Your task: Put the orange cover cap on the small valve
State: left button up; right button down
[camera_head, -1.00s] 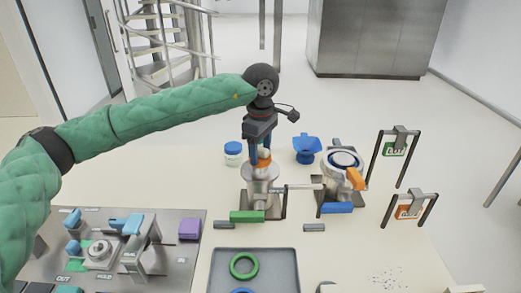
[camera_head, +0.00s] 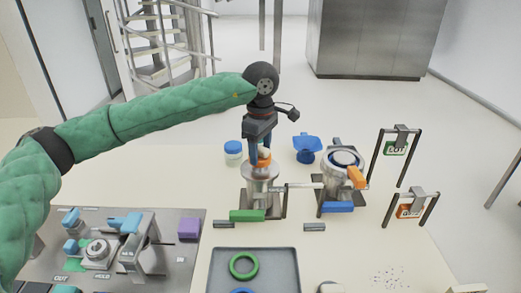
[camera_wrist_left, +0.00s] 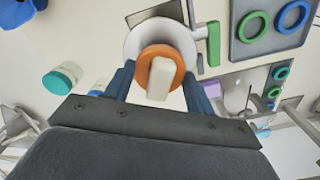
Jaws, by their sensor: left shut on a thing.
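The orange cover cap (camera_head: 264,161) is between the fingers of my left gripper (camera_head: 260,157), at the top of the small valve (camera_head: 260,178). In the left wrist view the orange cap (camera_wrist_left: 176,55) shows as a round disc with a pale raised grip. The blue fingers of my left gripper (camera_wrist_left: 160,80) are on either side of it, shut on it. The valve's pale round top (camera_wrist_left: 134,45) shows around the cap's far edge. Whether the cap is fully seated cannot be told. My right gripper is not in view.
A larger metal valve (camera_head: 342,168) with an orange handle stands to the right, joined by a pipe. A grey tray (camera_head: 285,257) holding a green ring (camera_head: 244,265) lies in front. A blue-lidded jar (camera_head: 233,152) and blue funnel-like item (camera_head: 307,148) stand behind. A fixture panel (camera_head: 170,262) is at left.

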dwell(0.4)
pick_arm(q)
jog(key=o, duration=1.4)
jog(key=shift+r, duration=0.1)
jog(key=shift+r, duration=3.05)
